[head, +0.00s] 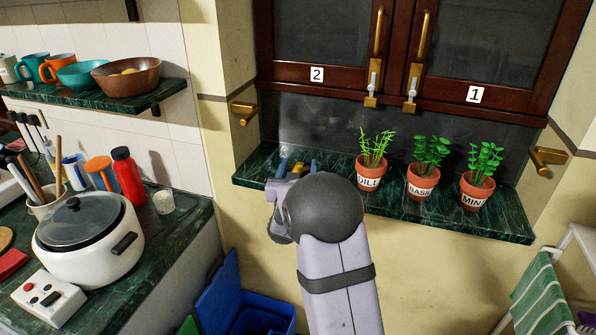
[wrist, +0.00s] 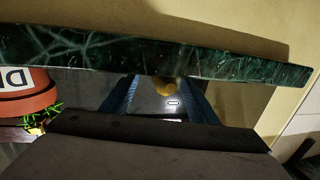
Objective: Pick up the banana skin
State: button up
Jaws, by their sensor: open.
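A small yellow thing, likely the banana skin (head: 298,167), shows at the left end of the green marble ledge (head: 450,222). My gripper's own body hides part of it. My gripper (head: 294,169) is at this end of the ledge with its blue fingers apart, one on each side of the yellow thing.
Potted dill (head: 370,172), basil (head: 422,184) and mint (head: 477,191) stand to the right on the ledge. Cupboard doors (head: 325,40) are above. A blue bin (head: 222,297) with its lid up is below. A white cooker (head: 88,247) stands on the left counter.

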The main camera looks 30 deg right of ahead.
aim_at(299, 167)
jog(key=c, duration=1.1)
jog(key=shift+r, duration=0.15)
notch_tip(299, 167, up, 10)
jog(key=shift+f, duration=0.15)
jog(key=shift+c, duration=0.2)
